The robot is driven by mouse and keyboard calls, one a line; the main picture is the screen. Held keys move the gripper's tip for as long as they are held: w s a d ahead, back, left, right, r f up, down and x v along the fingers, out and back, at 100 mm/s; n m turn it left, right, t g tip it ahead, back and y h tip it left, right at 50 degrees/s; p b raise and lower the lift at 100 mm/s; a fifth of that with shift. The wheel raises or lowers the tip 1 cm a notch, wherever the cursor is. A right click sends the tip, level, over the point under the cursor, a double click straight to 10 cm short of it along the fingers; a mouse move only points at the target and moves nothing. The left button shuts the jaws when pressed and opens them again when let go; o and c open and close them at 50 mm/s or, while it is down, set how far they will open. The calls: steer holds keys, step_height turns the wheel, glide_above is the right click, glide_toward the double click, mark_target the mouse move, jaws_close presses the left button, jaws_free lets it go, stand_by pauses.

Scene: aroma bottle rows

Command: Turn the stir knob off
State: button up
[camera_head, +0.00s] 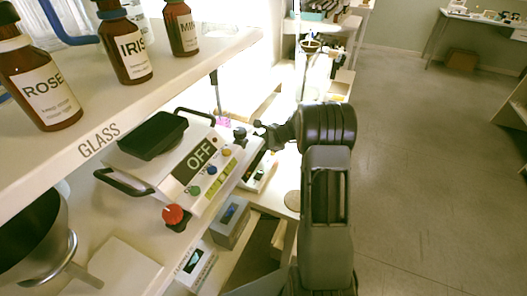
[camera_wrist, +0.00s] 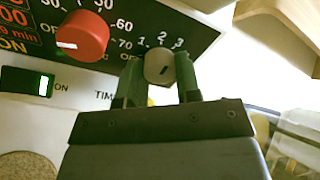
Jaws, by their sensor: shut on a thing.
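The stir knob (camera_wrist: 159,66), small, round and pale grey, is on a dark panel (camera_wrist: 115,22) in the wrist view. Marks 1, 2 and 3 run above it, and part of an "OF" mark shows at its left. A short dark line is on its face; I cannot tell for sure which mark it points to. My gripper (camera_wrist: 160,80) is shut on this knob, one finger on each side. In the head view my gripper (camera_head: 262,131) reaches left to a white device (camera_head: 256,172) behind the unit marked OFF; the knob is hard to make out there.
A red knob (camera_wrist: 82,36) with a number scale is close to the left finger. A lit switch (camera_wrist: 28,82) marked ON is farther left. In the head view, a unit marked OFF (camera_head: 199,157) stands nearer, below a shelf (camera_head: 150,80) with brown bottles. Floor at right is open.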

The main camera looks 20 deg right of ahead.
steer(key=n+b, duration=0.2)
steer(key=b, duration=0.2)
steer(key=f+n+b, duration=0.1)
steer(key=n+b, duration=0.2)
steer(key=b, duration=0.1)
steer(key=shift+n+b, duration=0.3)
steer(key=shift+b, duration=0.05)
steer(key=n+b, duration=0.4)
steer(key=b, duration=0.2)
steer(key=shift+r+t, duration=0.1)
steer(key=shift+t, duration=0.2)
steer(key=n+b, duration=0.5)
steer(key=b, duration=0.1)
steer(key=shift+r+n+b, duration=0.1)
steer(key=shift+n+b, duration=0.3)
steer(key=n+b, duration=0.1)
steer(key=n, duration=0.1)
steer(key=n+b, duration=0.2)
steer(key=shift+r+y, duration=0.2)
steer(key=shift+y, duration=0.1)
steer(key=shift+n+b, duration=0.3)
steer(key=shift+b, duration=0.1)
steer(key=shift+r, duration=0.1)
steer(key=o, duration=0.9)
